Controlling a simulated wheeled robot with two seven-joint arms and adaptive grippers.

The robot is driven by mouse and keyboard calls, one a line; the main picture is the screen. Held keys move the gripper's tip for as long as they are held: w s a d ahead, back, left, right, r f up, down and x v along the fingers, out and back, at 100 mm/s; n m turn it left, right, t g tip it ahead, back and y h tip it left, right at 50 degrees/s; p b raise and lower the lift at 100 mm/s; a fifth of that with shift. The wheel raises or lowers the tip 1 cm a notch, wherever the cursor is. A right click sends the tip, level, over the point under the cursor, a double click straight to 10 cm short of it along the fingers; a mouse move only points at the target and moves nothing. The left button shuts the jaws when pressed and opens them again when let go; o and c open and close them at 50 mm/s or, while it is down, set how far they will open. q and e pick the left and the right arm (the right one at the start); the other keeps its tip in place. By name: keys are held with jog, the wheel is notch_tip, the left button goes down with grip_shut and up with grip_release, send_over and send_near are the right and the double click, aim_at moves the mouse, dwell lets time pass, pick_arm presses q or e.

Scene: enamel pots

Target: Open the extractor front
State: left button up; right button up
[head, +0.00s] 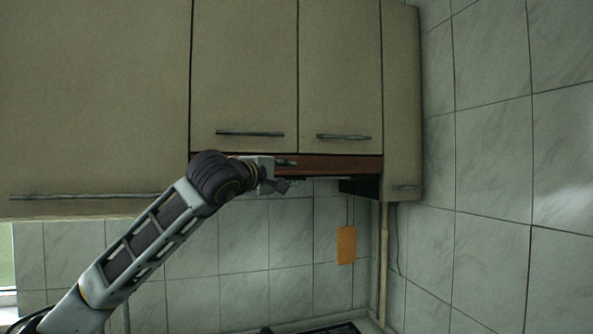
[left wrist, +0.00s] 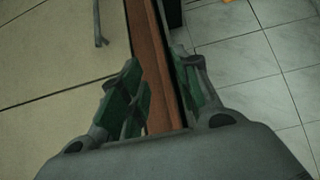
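The extractor front is a narrow reddish-brown strip (head: 340,165) under two beige cabinet doors in the head view. It also runs down the middle of the left wrist view (left wrist: 150,60). My left gripper (head: 286,174) is at the left part of this strip, with its fingers spread. In the left wrist view the gripper (left wrist: 163,88) has one green-padded finger on each side of the strip. I cannot tell whether either finger touches it. The strip looks flush below the doors. Its part behind the gripper is hidden. My right gripper is in neither view.
Cabinet doors with bar handles (head: 250,133) (head: 344,137) hang just above the strip. A narrow cabinet (head: 402,100) and a tiled wall (head: 490,160) bound the right side. An orange item (head: 346,245) hangs below. A dark hob edge (head: 325,329) shows at the bottom.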

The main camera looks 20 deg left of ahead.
aim_at(300, 173)
pick_arm(q)
jog(key=shift+w+d+p, duration=0.2)
jog(key=shift+w+p, duration=0.15)
jog(key=shift+w, duration=0.8)
jog(key=shift+w+d+p, duration=0.25)
jog(key=shift+w+p, duration=0.15)
jog(key=shift+w, duration=0.75)
jog(key=shift+w+d+p, duration=0.2)
jog(key=shift+w+p, duration=0.15)
jog(key=shift+w, duration=0.8)
jog(key=c, duration=0.7)
grip_shut()
